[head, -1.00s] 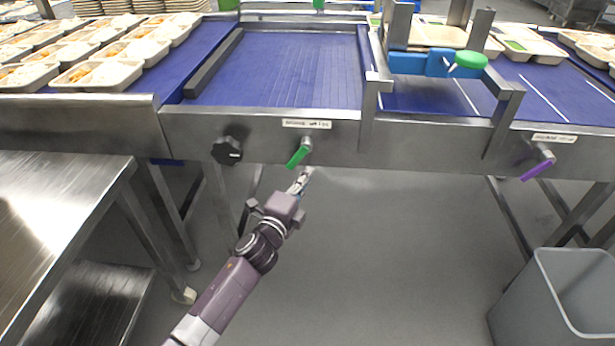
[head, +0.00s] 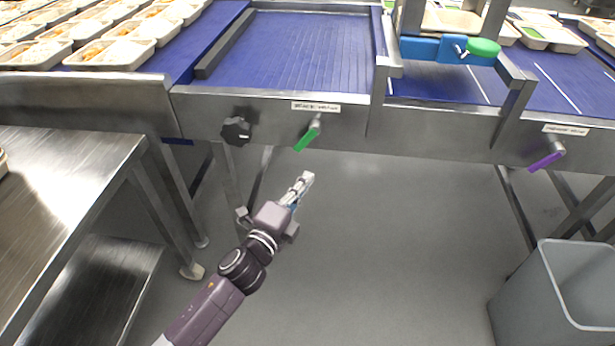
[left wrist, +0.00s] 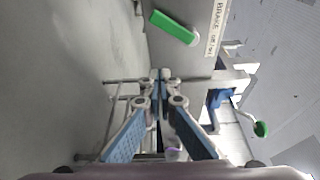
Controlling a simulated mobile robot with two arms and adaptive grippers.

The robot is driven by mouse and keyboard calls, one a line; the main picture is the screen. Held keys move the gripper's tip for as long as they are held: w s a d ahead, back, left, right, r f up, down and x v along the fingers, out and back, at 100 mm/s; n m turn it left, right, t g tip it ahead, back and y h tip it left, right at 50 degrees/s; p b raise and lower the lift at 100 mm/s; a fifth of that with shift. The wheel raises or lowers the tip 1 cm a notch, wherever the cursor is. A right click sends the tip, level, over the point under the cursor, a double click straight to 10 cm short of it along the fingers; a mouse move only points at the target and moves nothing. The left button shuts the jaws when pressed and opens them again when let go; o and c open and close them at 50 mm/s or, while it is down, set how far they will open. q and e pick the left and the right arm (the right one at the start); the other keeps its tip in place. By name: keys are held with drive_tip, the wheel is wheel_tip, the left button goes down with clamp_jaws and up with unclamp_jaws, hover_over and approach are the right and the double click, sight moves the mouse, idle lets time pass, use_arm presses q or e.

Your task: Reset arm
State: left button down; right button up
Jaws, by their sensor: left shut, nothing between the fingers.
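My left gripper (head: 304,180) is shut and empty. It points up and away in the head view, in the open space in front of the conveyor frame, below the green lever (head: 307,136). In the left wrist view the gripper's fingertips (left wrist: 160,76) meet, with nothing between them. The green lever also shows near the top of the left wrist view (left wrist: 172,27), apart from the fingers. My right gripper does not show in either view.
A conveyor with a blue belt (head: 300,50) and steel frame crosses ahead. It carries a black knob (head: 236,131) and purple lever (head: 546,160). Filled trays (head: 110,52) stand upper left. A steel table (head: 60,180) is at left, a grey bin (head: 520,290) lower right.

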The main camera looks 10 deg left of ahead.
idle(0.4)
